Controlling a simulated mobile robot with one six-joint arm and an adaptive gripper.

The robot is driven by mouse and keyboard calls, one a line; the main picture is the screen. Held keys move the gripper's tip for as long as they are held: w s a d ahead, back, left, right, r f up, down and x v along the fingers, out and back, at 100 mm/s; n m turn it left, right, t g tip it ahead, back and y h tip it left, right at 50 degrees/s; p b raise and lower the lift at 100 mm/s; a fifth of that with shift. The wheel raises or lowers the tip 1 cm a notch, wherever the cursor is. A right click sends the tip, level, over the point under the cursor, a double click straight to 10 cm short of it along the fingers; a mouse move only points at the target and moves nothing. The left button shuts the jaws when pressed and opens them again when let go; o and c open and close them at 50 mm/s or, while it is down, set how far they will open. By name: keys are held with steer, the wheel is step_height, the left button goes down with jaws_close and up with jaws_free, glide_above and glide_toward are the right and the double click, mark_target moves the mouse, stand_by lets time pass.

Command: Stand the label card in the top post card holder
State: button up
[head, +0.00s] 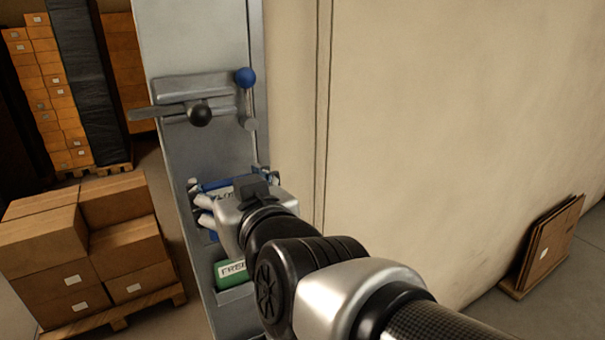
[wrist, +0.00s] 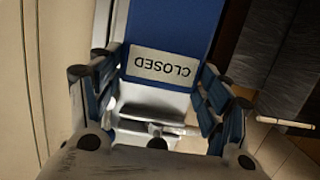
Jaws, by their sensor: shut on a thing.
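A blue label card (wrist: 176,28) with a white panel reading "CLOSED", upside down, shows in the wrist view. It lies between the two blue-padded fingers of my gripper (wrist: 160,78), which is shut on it. In the head view my gripper (head: 203,208) is at the front of the grey post (head: 196,50), below the lever. Blue edges show around it there, but I cannot tell card from finger pads. The top card holder is mostly hidden behind my gripper, so I cannot tell whether the card touches it. A green card (head: 231,270) stands in a lower holder (head: 236,293).
A lever with a black knob (head: 200,115) and a blue-knobbed handle (head: 245,77) sit on the post above my gripper. Cartons on a pallet (head: 95,245) stand at left. A plain beige wall (head: 450,120) is at right, with flat boards (head: 545,245) leaning on it.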

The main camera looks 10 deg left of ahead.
mark_target(216, 169)
steer(key=shift+r+b+x, duration=0.15)
steer(key=shift+r+x, duration=0.05)
steer(key=shift+x, duration=1.45)
steer(key=shift+r+b+x, duration=0.15)
steer(key=shift+r+x, duration=0.1)
steer(key=shift+x, duration=1.4)
steer(key=shift+w+a+f, duration=0.15)
steer(key=shift+w+f, duration=0.05)
steer(key=shift+f+b, duration=1.6)
steer(key=shift+b, duration=0.2)
steer(key=o, duration=1.1)
steer(key=shift+o, duration=0.2)
steer(key=v, duration=1.2)
